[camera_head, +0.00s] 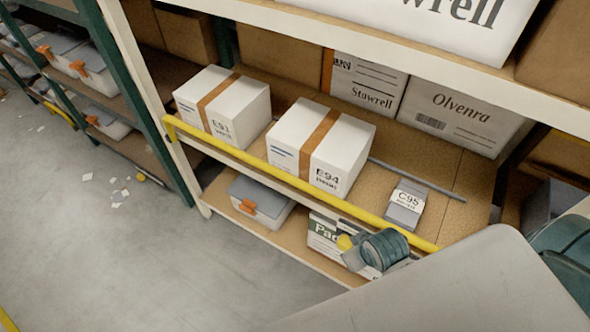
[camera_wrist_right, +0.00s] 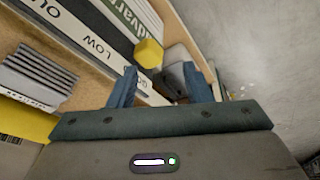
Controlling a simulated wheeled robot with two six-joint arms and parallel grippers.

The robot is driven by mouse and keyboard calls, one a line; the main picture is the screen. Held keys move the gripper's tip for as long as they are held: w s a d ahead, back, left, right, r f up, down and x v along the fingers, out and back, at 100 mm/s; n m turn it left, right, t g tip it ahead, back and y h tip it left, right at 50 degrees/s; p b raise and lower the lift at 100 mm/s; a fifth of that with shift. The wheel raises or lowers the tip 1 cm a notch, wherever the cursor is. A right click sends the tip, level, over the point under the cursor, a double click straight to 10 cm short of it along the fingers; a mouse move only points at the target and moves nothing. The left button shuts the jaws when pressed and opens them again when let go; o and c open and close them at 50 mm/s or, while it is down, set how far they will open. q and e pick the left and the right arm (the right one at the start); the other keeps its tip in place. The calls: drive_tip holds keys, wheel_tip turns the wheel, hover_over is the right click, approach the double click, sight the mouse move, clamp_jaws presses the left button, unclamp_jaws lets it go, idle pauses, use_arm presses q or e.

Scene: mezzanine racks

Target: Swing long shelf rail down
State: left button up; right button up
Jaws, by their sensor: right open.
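The long yellow shelf rail (camera_head: 300,182) runs across the front of the middle shelf, a little above its edge. It slants down to the right in the head view and stands raised in front of the boxes. My right gripper (camera_head: 362,252) is by the rail's right part, over the lower shelf's front. In the right wrist view my right gripper (camera_wrist_right: 159,68) is open, its two teal fingers apart. A yellow block (camera_wrist_right: 148,53) and a grey rounded part (camera_wrist_right: 174,72) show near its fingertips; whether they touch is unclear. My left gripper is not in view.
Cartons E93 (camera_head: 222,106) and E94 (camera_head: 320,148) and a small grey C95 box (camera_head: 405,205) stand behind the rail. A grey bin with an orange latch (camera_head: 262,203) sits on the lower shelf. The grey floor (camera_head: 110,240) at left is mostly clear, with paper scraps.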

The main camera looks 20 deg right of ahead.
drive_tip(key=w+a+r+n+t+y+p, duration=0.1)
drive_tip(key=w+a+r+n, duration=0.15)
drive_tip(key=r, duration=0.55)
drive_tip(key=n+t+y, duration=0.3)
drive_tip(key=n+y, duration=0.1)
drive_tip(key=n, duration=0.1)
approach(291, 178)
drive_tip(key=shift+m, duration=0.25)
drive_tip(key=p+x, duration=0.3)
drive_tip(key=x, duration=0.6)
drive_tip(key=shift+w+a+f, duration=0.15)
drive_tip(key=shift+w+a, duration=0.05)
clamp_jaws()
